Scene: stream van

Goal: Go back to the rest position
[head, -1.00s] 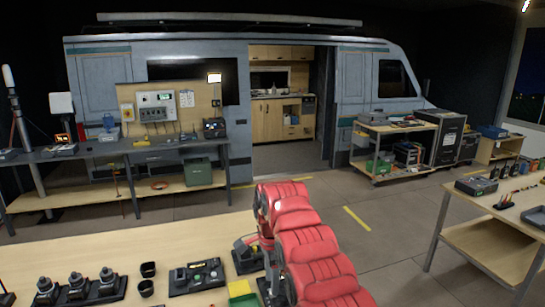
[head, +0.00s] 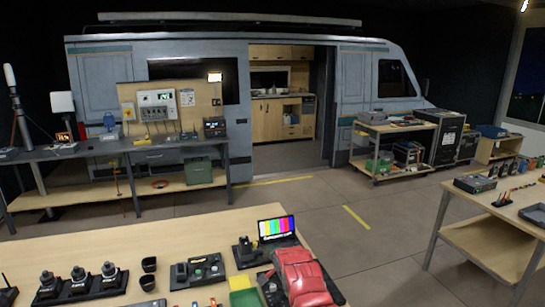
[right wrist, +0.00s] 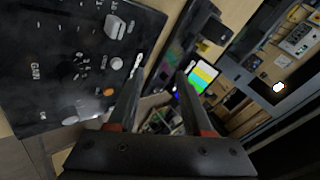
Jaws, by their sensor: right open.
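A dark panel with knobs and the word GAIN (right wrist: 70,65) lies left of the fingers. A screen with colour bars (right wrist: 203,77) is beyond the right finger. My left gripper is in neither view.
Another table (head: 520,218) is at the right. Open floor (head: 320,212) lies between the near table and the van (head: 200,75).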

